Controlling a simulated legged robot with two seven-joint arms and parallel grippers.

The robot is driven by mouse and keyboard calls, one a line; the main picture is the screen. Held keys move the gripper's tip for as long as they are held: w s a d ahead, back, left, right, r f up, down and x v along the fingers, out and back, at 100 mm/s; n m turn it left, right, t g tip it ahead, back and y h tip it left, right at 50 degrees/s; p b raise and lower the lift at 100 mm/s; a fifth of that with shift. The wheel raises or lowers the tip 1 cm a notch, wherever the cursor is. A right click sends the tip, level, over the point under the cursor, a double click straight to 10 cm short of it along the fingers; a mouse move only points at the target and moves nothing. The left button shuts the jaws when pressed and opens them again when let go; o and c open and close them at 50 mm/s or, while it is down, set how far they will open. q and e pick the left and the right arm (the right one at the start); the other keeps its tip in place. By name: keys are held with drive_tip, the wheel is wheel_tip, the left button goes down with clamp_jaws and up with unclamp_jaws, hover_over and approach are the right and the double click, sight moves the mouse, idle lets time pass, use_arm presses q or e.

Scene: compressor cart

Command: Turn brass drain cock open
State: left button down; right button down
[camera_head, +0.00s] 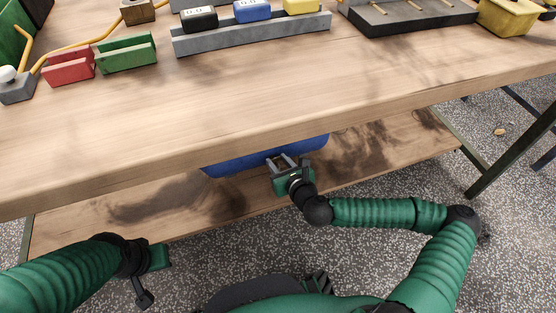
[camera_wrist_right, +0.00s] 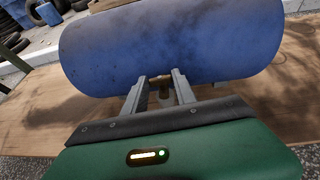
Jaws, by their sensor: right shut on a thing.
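A blue tank (camera_head: 262,156) lies on the lower shelf under the bench; its upper part is hidden by the bench top. The blue tank (camera_wrist_right: 170,45) fills the upper middle of the right wrist view. The brass drain cock (camera_wrist_right: 163,88) shows at the tank's underside, between my right gripper's fingers. My right gripper (camera_head: 283,162) reaches in under the bench edge, and in the wrist view its fingers (camera_wrist_right: 160,88) are closed around the cock. The cock is mostly hidden by the fingers, so its handle angle cannot be told. My left gripper (camera_head: 158,257) is low at the left, away from the tank; its fingers are not clear.
The bench top's front edge (camera_head: 200,161) overhangs the tank and my right gripper. The wooden lower shelf (camera_head: 390,140) is bare to the right of the tank. On the bench are a green block (camera_head: 127,55), a red block (camera_head: 69,69) and a grey rail (camera_head: 255,35).

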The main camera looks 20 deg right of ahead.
use_arm(q)
drive_tip(key=p+v, duration=0.2)
drive_tip(key=w+p+v, duration=0.1)
drive_tip(key=p+v, duration=0.2)
drive_tip(key=shift+w+r, duration=0.1)
drive_tip(key=shift+r, duration=0.35)
use_arm(e)
drive_tip(key=n+y, duration=0.1)
drive_tip(key=y, duration=0.1)
drive_tip(key=n+g+y, duration=0.1)
drive_tip(key=n+y, duration=0.1)
drive_tip(key=shift+w+d+n, duration=0.1)
drive_tip(key=shift+d+n, duration=0.2)
drive_tip(key=shift+d, duration=0.1)
drive_tip(key=c, duration=1)
unclamp_jaws()
use_arm(q)
drive_tip(key=shift+r, duration=0.1)
